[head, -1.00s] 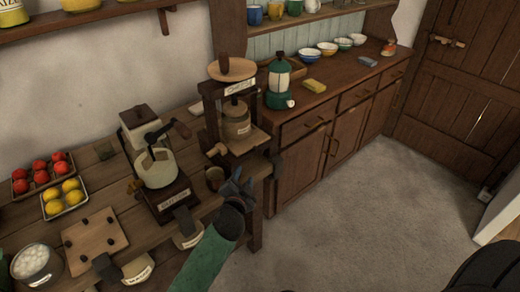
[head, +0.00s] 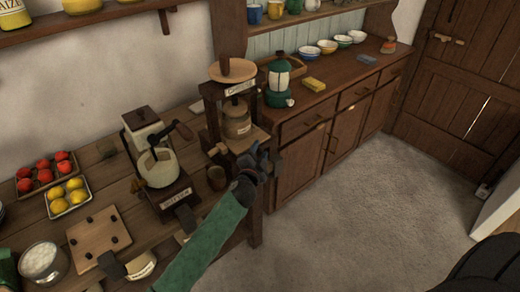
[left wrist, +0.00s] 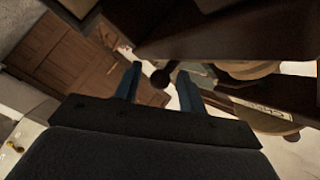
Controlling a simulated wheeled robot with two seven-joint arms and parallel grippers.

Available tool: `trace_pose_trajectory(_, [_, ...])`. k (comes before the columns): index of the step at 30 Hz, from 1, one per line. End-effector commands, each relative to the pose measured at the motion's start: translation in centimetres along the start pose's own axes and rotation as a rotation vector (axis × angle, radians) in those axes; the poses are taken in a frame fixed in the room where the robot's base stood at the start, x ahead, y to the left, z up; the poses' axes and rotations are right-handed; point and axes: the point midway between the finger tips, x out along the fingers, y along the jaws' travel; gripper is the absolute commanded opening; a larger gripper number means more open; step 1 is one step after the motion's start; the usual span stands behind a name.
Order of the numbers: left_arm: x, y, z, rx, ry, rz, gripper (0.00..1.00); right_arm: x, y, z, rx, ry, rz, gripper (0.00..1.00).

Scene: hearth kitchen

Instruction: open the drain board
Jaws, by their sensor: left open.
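The cheese press (head: 238,118) stands at the right end of the wooden worktable, with a sign reading cheese. A light wooden board at its base (head: 249,137) juts toward the front and looks like the drain board; I see no clear gap showing it pulled out. My left gripper (head: 262,160) is at the front right of this board, partly hiding the table edge. In the left wrist view the gripper (left wrist: 158,85) is open, with a dark round knob (left wrist: 160,78) showing between its blue fingers. I cannot tell whether they touch it. My right gripper is out of view.
A small brown cup (head: 216,178) stands by the press. A grinder (head: 157,165) is to its left, with crates of red and yellow fruit beyond. A dresser (head: 300,165) with drawers stands behind to the right. The floor (head: 380,210) on the right is clear.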

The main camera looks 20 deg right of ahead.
Motion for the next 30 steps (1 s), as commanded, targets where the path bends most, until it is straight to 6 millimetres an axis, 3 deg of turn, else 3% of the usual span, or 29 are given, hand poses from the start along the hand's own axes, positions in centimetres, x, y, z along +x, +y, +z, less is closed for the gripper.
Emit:
trace_pose_trajectory(12, [0.7,0.1,0.1,0.000,-0.001,0.000,0.41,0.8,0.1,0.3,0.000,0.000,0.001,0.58])
trace_pose_trajectory(18, [0.7,0.1,0.1,0.000,-0.001,0.001,0.02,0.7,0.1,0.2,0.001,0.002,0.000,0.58])
trace_pose_trajectory(25, [0.5,0.3,-0.1,-0.001,-0.001,0.001,0.00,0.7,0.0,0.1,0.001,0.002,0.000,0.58])
trace_pose_trajectory(30, [-0.8,1.6,-1.9,-0.005,0.001,0.003,0.00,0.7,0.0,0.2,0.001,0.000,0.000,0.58])
